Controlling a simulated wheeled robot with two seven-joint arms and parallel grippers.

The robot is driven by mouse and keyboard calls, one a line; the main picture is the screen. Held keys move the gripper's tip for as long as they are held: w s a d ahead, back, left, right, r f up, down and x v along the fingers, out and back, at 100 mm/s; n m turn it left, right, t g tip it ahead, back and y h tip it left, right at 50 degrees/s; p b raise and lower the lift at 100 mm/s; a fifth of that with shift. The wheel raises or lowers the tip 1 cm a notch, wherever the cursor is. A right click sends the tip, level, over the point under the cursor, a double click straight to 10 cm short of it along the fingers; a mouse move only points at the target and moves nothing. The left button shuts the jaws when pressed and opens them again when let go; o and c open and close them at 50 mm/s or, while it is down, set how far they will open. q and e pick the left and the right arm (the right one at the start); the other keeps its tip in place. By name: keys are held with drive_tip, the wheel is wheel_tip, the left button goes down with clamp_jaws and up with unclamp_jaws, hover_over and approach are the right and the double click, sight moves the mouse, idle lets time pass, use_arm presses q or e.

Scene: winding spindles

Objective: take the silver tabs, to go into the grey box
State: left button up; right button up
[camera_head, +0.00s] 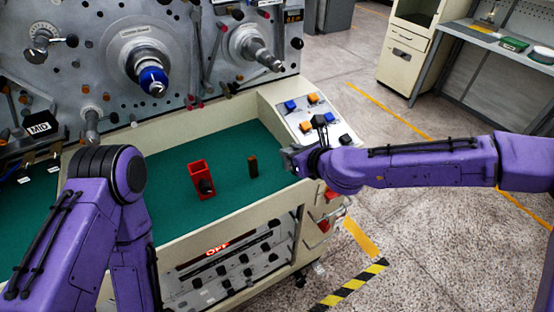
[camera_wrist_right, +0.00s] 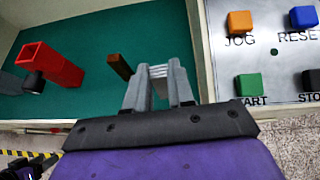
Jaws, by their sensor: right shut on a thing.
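My right gripper (camera_head: 290,158) is over the right end of the green work surface, beside the button panel. In the right wrist view, its two grey fingers (camera_wrist_right: 159,82) are closed on a small ribbed silver piece (camera_wrist_right: 158,71), which looks like the silver tabs. The piece cannot be made out in the head view. My left arm shows at the left of the head view, but its gripper does not.
A red open-topped holder (camera_head: 203,180) with a black knob-like piece at its front stands on the green surface (camera_head: 160,215). A thin dark brown upright piece (camera_head: 253,166) stands near my right gripper. The button panel (camera_head: 318,118) is at the right. Spindles project above the back.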

drive_tip(key=s+d, duration=0.4)
drive_tip(key=s, duration=0.2)
idle(0.3)
